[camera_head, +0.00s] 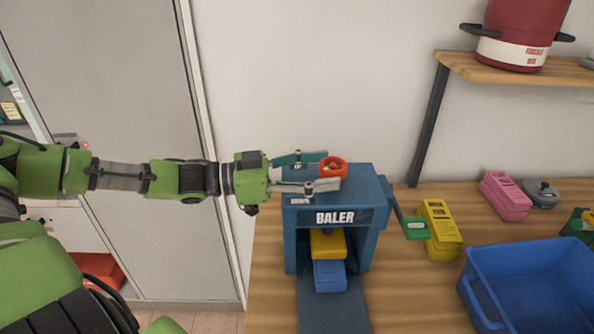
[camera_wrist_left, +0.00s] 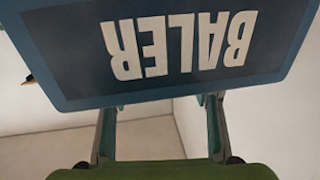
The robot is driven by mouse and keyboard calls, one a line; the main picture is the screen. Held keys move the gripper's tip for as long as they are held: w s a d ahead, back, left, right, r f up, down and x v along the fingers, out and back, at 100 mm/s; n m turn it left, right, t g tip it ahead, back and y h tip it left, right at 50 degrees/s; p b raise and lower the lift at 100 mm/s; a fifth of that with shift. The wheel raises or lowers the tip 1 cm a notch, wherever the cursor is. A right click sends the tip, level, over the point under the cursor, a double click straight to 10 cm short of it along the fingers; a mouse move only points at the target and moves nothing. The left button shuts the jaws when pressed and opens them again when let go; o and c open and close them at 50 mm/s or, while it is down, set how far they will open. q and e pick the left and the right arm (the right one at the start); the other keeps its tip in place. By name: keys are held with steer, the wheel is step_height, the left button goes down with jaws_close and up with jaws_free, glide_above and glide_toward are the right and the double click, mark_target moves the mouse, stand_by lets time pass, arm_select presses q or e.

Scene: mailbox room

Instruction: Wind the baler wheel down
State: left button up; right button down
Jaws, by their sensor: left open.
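The blue baler (camera_head: 376,212) stands on the wooden table with a red wheel (camera_head: 333,166) on its top. My left gripper (camera_head: 324,171) reaches in from the left at the height of the wheel. Its two fingers are apart, one on the far side and one on the near side of the wheel; I cannot tell whether they touch it. In the left wrist view, the baler's lettered front plate (camera_wrist_left: 185,85) appears upside down and covers the fingertips and the wheel. A yellow block (camera_head: 327,243) and a blue block (camera_head: 330,276) sit in the baler's opening. My right gripper is not in view.
A green-handled lever (camera_head: 414,228) sticks out on the baler's right side. Yellow (camera_head: 440,230) and pink (camera_head: 506,195) blocks and a blue bin (camera_head: 530,290) lie further right. A shelf (camera_head: 515,70) with a red pot (camera_head: 519,35) hangs above.

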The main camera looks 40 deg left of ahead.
arm_select(q)
steer(key=shift+v, duration=2.4)
